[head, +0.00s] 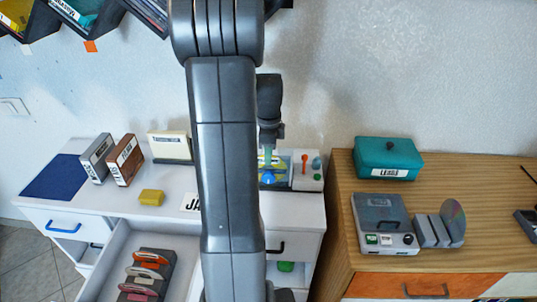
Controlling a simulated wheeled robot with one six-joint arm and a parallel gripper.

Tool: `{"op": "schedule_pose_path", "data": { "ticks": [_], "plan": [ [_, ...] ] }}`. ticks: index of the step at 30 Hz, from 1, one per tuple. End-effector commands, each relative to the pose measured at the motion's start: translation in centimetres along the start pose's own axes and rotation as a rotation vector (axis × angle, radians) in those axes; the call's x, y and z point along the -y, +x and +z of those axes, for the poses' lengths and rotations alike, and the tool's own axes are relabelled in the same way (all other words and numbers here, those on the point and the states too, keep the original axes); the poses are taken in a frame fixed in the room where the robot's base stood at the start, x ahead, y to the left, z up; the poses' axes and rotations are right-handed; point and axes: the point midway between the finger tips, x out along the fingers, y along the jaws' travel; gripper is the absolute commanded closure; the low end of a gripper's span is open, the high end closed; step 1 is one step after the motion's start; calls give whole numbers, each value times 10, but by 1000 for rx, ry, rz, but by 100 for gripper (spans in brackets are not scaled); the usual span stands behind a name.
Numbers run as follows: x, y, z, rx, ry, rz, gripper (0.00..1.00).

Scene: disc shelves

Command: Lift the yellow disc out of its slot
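I cannot pick out a yellow disc for certain. A yellow item (14,20) shows in the wall shelf at the top left, but its shape is cut off by the picture's edge. My gripper (267,155) points down over a small colourful panel (276,182) at the back of the white cabinet. My arm partly covers the gripper, and its fingers are too small to tell open from shut.
The white cabinet top (125,199) carries a grey case (97,157), a brown case (125,160), a cream box (169,146) and a yellow block (151,198). The wooden cabinet (343,230) holds a teal box (388,157), a grey device (383,222) and a shiny disc (453,220) in a stand.

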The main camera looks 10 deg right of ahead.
Motion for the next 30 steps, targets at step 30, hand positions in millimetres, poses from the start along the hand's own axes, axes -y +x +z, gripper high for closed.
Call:
{"op": "schedule_pose_path", "data": {
  "ticks": [30],
  "plan": [
    [0,3,0,0,0,-1,100]
  ]
}}
